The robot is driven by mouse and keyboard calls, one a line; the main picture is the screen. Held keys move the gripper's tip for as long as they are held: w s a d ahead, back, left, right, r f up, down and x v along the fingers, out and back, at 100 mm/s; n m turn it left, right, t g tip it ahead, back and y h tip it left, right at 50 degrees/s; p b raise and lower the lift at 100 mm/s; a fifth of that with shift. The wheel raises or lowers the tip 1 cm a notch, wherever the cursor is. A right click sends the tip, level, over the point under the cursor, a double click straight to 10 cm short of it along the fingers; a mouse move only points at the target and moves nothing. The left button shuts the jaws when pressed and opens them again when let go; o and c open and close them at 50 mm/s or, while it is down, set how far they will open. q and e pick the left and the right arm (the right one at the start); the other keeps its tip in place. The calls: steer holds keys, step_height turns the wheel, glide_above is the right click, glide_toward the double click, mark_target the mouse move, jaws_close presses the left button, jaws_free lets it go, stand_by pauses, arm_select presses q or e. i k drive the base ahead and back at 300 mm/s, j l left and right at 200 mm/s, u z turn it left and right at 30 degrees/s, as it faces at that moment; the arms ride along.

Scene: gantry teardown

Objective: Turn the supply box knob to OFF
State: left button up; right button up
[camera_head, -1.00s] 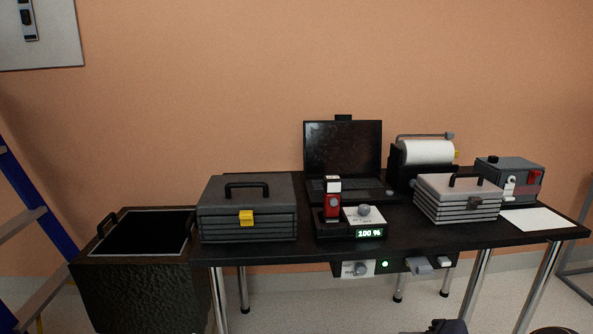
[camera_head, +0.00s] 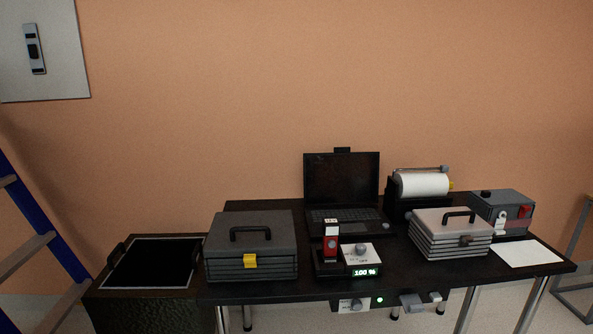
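A black box (camera_head: 391,307) hangs under the table's front edge. It carries a grey round knob (camera_head: 355,305) on a pale label plate and a lit green lamp (camera_head: 380,301). The label is too small to read, so I cannot tell the knob's setting. A second knob (camera_head: 361,249) sits on a white plate on the tabletop charger-like unit, whose green display (camera_head: 365,272) reads 100 %. A red and white handheld device (camera_head: 331,241) stands upright in that unit. Neither of my grippers is in view.
The black table (camera_head: 290,291) bears a grey case (camera_head: 251,222), a laptop (camera_head: 342,178), a paper roll (camera_head: 424,184), a light grey case (camera_head: 451,246), a grey box with a red switch (camera_head: 507,225) and a paper sheet (camera_head: 528,253). A dark bin (camera_head: 150,309) and a blue ladder (camera_head: 45,222) stand left.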

mark_target(357, 305)
steer(key=k+j+z, duration=0.25)
steer(key=z, duration=0.2)
steer(key=k+j+z, duration=0.4)
steer(key=i+l, duration=0.05)
steer(key=i, duration=0.05)
